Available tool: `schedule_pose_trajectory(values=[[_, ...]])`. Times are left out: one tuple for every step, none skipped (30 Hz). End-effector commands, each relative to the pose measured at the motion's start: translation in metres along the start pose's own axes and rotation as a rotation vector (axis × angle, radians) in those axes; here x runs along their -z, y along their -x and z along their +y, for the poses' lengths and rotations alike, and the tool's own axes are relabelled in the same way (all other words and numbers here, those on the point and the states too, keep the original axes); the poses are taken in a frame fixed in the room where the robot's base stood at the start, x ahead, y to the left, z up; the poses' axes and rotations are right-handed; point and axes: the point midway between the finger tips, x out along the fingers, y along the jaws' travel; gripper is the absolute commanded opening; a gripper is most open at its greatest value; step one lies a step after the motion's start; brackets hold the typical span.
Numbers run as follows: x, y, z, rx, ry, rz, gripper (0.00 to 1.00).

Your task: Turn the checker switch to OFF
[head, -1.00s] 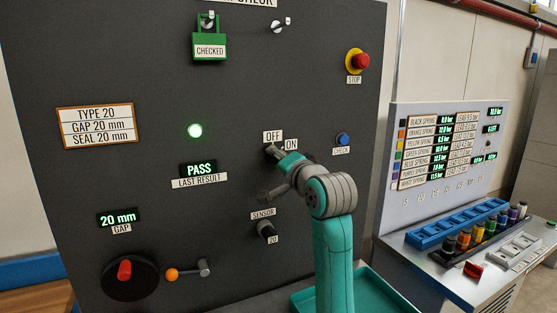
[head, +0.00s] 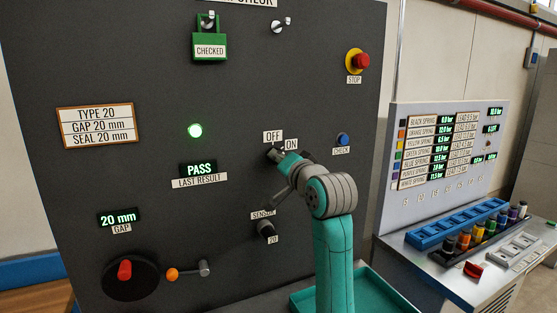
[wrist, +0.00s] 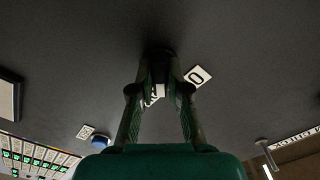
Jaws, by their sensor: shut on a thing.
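The checker switch (head: 272,152) is a small dark knob on the dark panel, below the OFF label (head: 273,136) and left of the ON label (head: 291,144). My gripper (head: 276,155) is at the switch, its fingers shut on the knob. In the wrist view my two fingers (wrist: 159,75) close around the dark knob (wrist: 160,54), with white labels partly hidden behind them. Which way the knob points cannot be told, as my fingers cover most of it.
A SENSOR knob (head: 266,230) sits below my gripper. A blue CHECK button (head: 342,139) is to the right, and a red STOP button (head: 361,61) above it. A green light (head: 195,131) is lit, and the display (head: 198,169) reads PASS. A green CHECKED lock (head: 210,47) hangs at the top.

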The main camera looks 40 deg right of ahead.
Motion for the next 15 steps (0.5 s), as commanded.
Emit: schedule_pose_trajectory(values=[[-0.0001, -0.0002, 0.0004, -0.001, 0.038, 0.0, 0.0], [-0.0001, -0.0002, 0.0004, -0.001, 0.065, 0.0, 0.0], [0.0, -0.0002, 0.0004, -0.001, 0.102, 0.0, 0.0], [0.0, -0.0002, 0.0005, -0.001, 0.131, 0.0, 0.0], [-0.0001, -0.0002, 0.0005, -0.001, 0.159, -0.001, 0.0], [0.0, -0.0002, 0.0005, -0.001, 0.197, -0.001, 0.0], [0.0, -0.0002, 0.0006, -0.001, 0.226, -0.001, 0.0], [0.0, -0.0002, 0.0006, -0.001, 0.255, -0.001, 0.0], [0.0, -0.0002, 0.0006, -0.001, 0.293, -0.001, 0.0], [0.0, -0.0002, 0.0007, -0.001, 0.321, -0.001, 0.0], [0.0, -0.0002, 0.0007, -0.001, 0.35, -0.001, 0.0], [0.0, -0.0002, 0.0007, -0.001, 0.387, -0.001, 0.0], [0.0, -0.0002, 0.0007, -0.001, 0.415, -0.001, 0.0], [0.0001, -0.0002, 0.0007, -0.001, 0.443, -0.001, 0.0], [0.0001, -0.0002, 0.0008, -0.001, 0.478, -0.001, 0.0]])
